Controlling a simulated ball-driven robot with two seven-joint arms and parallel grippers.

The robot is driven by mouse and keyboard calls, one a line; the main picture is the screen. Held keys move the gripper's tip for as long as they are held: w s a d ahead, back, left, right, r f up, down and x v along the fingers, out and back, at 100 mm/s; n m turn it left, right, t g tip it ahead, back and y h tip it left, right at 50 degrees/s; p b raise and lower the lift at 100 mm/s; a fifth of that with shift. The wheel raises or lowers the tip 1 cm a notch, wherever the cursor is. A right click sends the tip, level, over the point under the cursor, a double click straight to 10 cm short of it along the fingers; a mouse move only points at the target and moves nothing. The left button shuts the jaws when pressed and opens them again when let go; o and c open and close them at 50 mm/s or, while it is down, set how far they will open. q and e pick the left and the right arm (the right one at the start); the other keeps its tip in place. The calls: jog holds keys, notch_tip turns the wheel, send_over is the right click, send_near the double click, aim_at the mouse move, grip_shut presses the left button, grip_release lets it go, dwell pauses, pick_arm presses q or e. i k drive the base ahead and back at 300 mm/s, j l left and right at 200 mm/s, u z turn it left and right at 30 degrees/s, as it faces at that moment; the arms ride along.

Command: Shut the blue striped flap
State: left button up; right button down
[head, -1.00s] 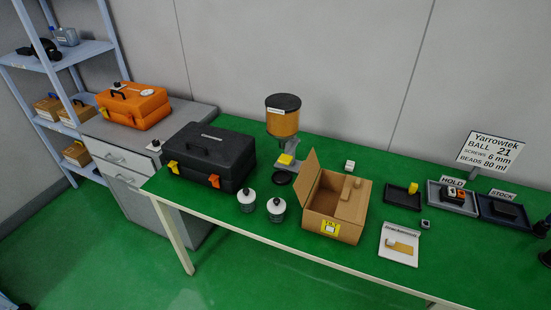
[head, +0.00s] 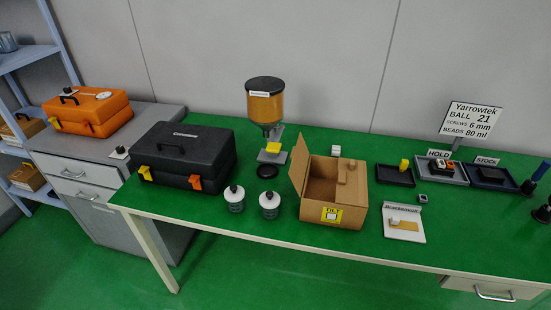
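A cardboard box (head: 333,212) stands open on the green table, right of centre. One flap (head: 299,162) stands up at its left side, leaning outward. Its visible face is plain brown; I see no blue stripes on it, and its outer face is hidden. A shorter brown piece (head: 346,172) shows at the box's right side. A yellow label is on the front. My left gripper is not in view.
A black case (head: 184,152) and two white-lidded jars (head: 234,198) stand left of the box. A dispenser (head: 265,105) is behind. A white card (head: 404,224) and small trays (head: 395,176) lie right. An orange case (head: 87,110) sits on the drawer cabinet.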

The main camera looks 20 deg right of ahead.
aim_at(298, 157)
jog(key=i+j+z, duration=0.2)
jog(key=j+z, duration=0.25)
jog(key=j, duration=0.3)
jog(key=j+z, duration=0.45)
jog(key=j, duration=0.25)
jog(key=z, duration=0.7)
jog(key=i+j, duration=0.05)
